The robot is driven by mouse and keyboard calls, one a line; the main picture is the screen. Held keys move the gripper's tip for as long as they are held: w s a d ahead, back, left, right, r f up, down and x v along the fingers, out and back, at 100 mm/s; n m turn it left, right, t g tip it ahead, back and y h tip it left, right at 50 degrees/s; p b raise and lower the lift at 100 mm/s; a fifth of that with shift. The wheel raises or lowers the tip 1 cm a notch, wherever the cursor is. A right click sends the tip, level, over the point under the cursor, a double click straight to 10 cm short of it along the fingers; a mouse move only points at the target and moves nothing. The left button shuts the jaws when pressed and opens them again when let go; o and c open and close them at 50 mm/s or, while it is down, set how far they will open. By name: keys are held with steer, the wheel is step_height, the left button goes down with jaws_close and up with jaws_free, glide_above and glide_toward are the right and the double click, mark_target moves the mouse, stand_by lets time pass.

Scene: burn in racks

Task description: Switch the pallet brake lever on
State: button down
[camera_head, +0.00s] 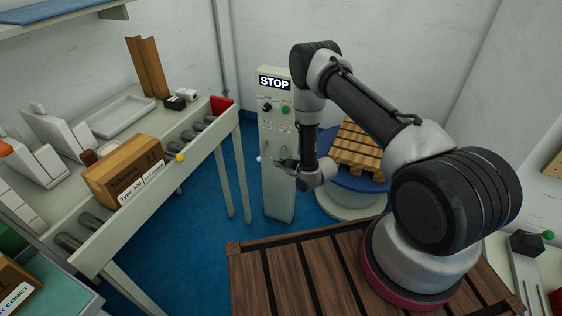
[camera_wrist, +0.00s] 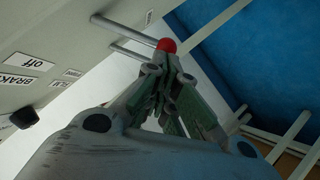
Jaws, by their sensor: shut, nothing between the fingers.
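The pallet brake lever appears in the wrist view as a pale rod with a red ball end (camera_wrist: 166,45), standing out from a pale panel (camera_wrist: 50,40) with labels reading "BRAK", partly cut off, and "off". My gripper (camera_wrist: 168,62) is shut and empty, its fingertips right at the red ball; I cannot tell whether they touch. In the head view my gripper (camera_head: 277,161) is at the front of the grey-green STOP column (camera_head: 278,195). The red ball cannot be made out there; a small pale knob (camera_head: 259,158) shows just left of the gripper.
A second pale rod (camera_wrist: 135,52) runs beside the lever. The column has a black knob (camera_head: 267,107) and a green button (camera_head: 286,110). A wooden pallet (camera_head: 356,150) rests on a blue round turntable (camera_head: 350,181) to the right. A roller conveyor (camera_head: 197,143) stands left.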

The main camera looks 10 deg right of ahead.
steer(key=shift+r, duration=0.15)
steer(key=shift+r, duration=0.7)
